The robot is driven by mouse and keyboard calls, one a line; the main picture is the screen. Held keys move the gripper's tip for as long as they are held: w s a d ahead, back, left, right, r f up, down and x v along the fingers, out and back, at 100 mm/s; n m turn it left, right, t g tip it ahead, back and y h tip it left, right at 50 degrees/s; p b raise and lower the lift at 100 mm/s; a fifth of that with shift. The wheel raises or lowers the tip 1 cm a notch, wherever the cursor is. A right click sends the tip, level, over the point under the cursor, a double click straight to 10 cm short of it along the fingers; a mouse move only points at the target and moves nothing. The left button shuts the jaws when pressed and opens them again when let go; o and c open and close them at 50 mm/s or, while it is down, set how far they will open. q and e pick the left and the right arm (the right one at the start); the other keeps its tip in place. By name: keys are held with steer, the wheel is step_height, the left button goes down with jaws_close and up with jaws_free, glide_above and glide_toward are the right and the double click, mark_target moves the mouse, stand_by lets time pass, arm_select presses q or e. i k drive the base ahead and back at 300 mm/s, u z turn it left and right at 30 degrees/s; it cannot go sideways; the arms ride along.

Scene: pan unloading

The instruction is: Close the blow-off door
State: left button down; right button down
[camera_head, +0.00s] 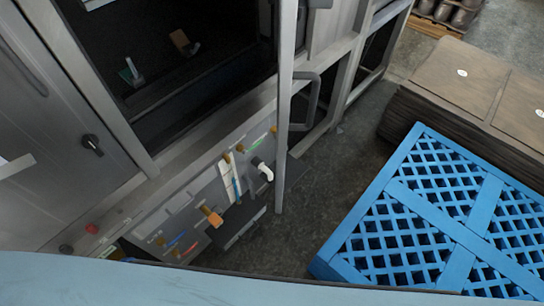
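A grey door (287,90), which I take to be the blow-off door, stands open from the grey machine. I see it almost edge-on as a tall narrow strip. A grey loop handle (308,100) sticks out on its right side. Left of the door, the machine's dark opening (190,60) is exposed, with a few small items inside. Neither of my grippers is in view.
Below the opening is a panel (205,200) with coloured valves and a white tap. A grey cabinet door (60,130) with a black knob is at left. A blue lattice pallet (385,225) and brown stacked sheets (470,85) stand right. Bare floor (330,180) lies between.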

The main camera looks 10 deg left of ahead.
mark_target(288, 19)
steer(key=u, duration=0.8)
steer(key=k, duration=1.15)
steer(key=z, duration=1.35)
steer(key=i, duration=0.5)
steer(key=u, duration=0.1)
